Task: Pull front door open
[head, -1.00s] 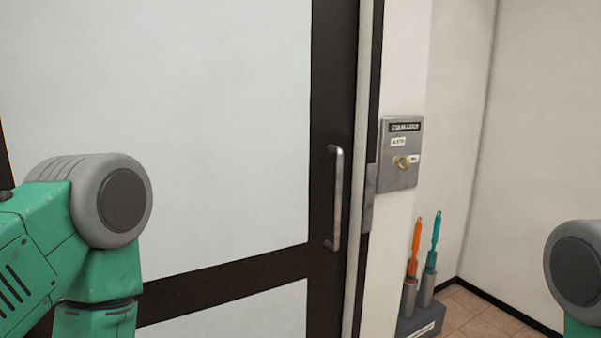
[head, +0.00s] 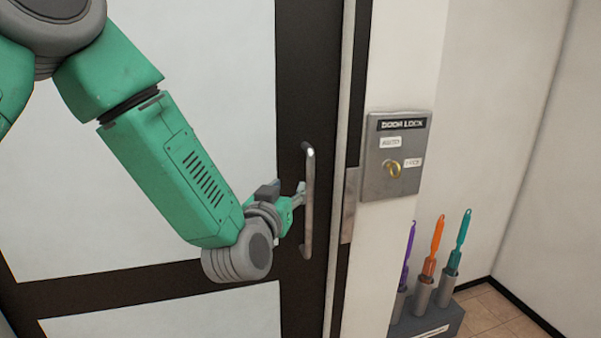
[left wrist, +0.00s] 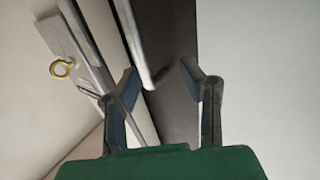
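The front door (head: 150,120) has pale panels in a dark frame and stands upright, seemingly closed against the jamb. Its vertical silver handle (head: 309,200) is on the dark right stile. My left gripper (head: 300,195) is at the handle's left side, about mid-height. In the left wrist view, my left gripper (left wrist: 158,80) has its two fingers spread apart, and the lower end of the handle (left wrist: 152,75) shows just beyond and between the fingertips. I cannot tell whether a finger touches the handle. My right gripper is not in view.
A grey door lock panel (head: 396,155) with a yellow key (head: 392,168) is on the wall right of the door. Below it, a grey stand (head: 430,325) holds purple, orange and teal brushes. Floor is clear at the lower right.

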